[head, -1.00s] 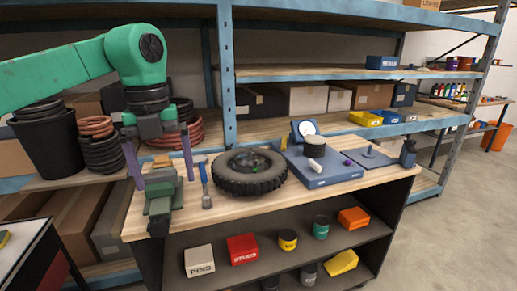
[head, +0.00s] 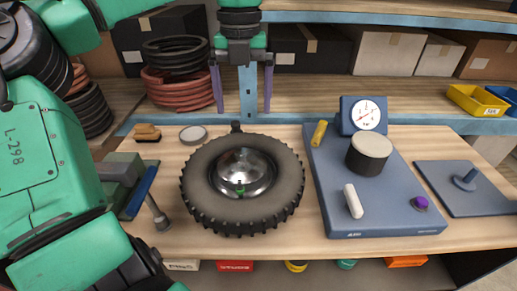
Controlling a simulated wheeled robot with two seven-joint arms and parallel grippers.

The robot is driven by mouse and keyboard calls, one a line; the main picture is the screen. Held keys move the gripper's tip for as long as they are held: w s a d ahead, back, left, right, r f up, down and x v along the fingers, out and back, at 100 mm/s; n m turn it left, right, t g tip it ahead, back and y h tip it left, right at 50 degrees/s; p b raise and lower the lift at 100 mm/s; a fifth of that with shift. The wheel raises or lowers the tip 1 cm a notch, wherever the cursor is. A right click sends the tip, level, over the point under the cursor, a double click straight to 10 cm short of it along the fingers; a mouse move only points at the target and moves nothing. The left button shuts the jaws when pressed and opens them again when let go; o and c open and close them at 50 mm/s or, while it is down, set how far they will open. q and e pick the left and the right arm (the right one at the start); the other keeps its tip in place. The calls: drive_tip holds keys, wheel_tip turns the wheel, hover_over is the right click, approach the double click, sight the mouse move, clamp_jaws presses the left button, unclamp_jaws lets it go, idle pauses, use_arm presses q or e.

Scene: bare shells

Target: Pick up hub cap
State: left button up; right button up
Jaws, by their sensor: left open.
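A shiny chrome domed hub cap (head: 243,170) sits in the middle of a black tire (head: 203,207) lying flat on the wooden bench. A small green mark or reflection shows near its front edge. My left gripper (head: 242,108) hangs pointing down behind and above the tire, in line with the hub cap in the picture. Its two purple-grey fingers are wide apart with nothing between them. My right gripper is not in view.
A blue board (head: 385,218) with a dial gauge (head: 366,116), a dark cylinder and small parts lies right of the tire. A flat grey disc (head: 193,134), a brush (head: 147,132) and a hammer-like tool (head: 157,213) lie left. Shelves with boxes and coiled hoses stand behind.

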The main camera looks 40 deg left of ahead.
use_arm(q)
drive_tip(key=p, duration=0.1)
hover_over(240, 152)
drive_tip(key=f, duration=0.5)
drive_tip(key=shift+s+a+f, duration=0.15)
drive_tip(key=shift+s+f, duration=0.1)
drive_tip(key=shift+f, duration=0.05)
drive_tip(key=f+p, duration=0.1)
drive_tip(key=f, duration=0.1)
drive_tip(key=w+f+p, duration=0.1)
drive_tip(key=f, duration=0.1)
drive_tip(key=shift+w+d, duration=0.15)
drive_tip(key=shift+d, duration=0.05)
drive_tip(key=shift+s+f, duration=0.25)
drive_tip(key=shift+f, duration=0.95)
drive_tip(key=shift+a+f, duration=0.1)
drive_tip(key=shift+f, duration=0.05)
drive_tip(key=c, duration=0.9)
drive_tip(key=shift+s, duration=0.15)
clamp_jaws()
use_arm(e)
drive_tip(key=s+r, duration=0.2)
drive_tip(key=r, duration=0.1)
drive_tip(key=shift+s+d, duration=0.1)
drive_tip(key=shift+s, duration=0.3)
use_arm(q)
drive_tip(key=shift+f, duration=0.1)
